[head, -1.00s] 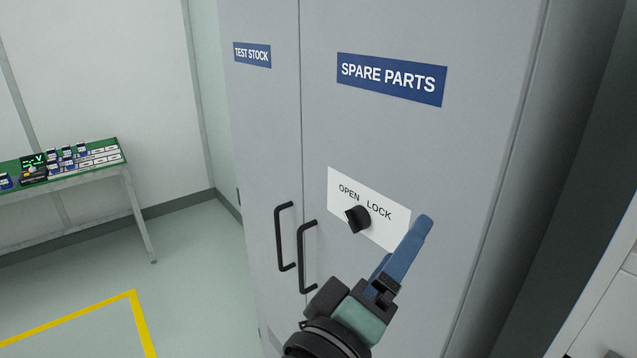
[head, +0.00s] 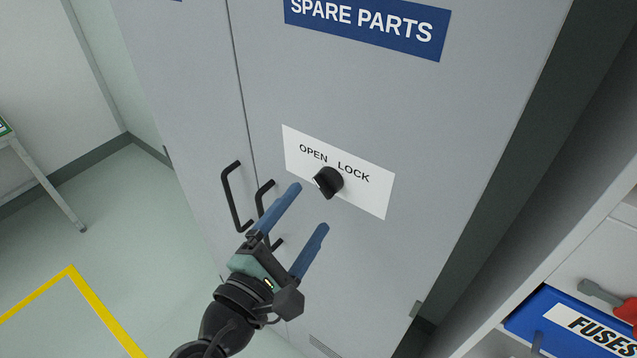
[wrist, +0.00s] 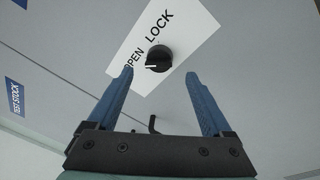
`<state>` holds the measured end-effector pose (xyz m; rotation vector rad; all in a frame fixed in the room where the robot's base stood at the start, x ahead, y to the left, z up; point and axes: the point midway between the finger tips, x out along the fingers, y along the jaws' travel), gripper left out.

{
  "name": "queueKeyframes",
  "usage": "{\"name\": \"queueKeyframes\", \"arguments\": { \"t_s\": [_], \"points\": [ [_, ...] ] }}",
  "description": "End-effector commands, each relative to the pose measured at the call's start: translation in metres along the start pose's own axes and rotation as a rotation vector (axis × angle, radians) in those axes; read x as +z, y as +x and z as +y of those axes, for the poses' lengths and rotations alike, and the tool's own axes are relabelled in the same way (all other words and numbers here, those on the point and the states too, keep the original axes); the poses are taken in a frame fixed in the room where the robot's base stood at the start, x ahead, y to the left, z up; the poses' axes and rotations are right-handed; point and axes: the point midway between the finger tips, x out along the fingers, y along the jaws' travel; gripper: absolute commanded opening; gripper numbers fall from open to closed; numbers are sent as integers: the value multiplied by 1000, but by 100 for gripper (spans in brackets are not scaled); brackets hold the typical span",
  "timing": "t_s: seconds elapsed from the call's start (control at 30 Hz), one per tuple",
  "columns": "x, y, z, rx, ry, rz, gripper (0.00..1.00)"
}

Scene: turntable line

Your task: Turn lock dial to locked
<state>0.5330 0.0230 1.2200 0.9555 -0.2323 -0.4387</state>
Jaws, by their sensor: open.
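The lock dial (head: 328,181) is a black knob on a white plate (head: 375,196) marked OPEN and LOCK, on the grey cabinet door. In the wrist view the dial (wrist: 158,58) shows a white pointer line directed toward the OPEN side. My gripper (head: 309,207) has two blue fingers, open and empty, in front of the door just below the dial. In the wrist view my gripper (wrist: 160,75) has its fingers spread apart, with the dial seen between and beyond the tips. The fingers do not appear to touch the dial.
Black door handles (head: 232,197) are left of the plate, partly behind my gripper. A SPARE PARTS label (head: 368,25) is above. At right, a shelf holds a blue FUSES bin (head: 580,325). A yellow floor line (head: 100,305) is at lower left.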

Motion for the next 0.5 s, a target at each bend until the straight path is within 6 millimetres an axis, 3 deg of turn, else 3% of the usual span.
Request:
{"name": "queueKeyframes", "arguments": {
  "t_s": [0.2, 0.5],
  "points": [
    [1, 39, 2, -1, 1, -1, 84],
    [0, 56, 0, 0, 2, 0, 84]
  ]
}}
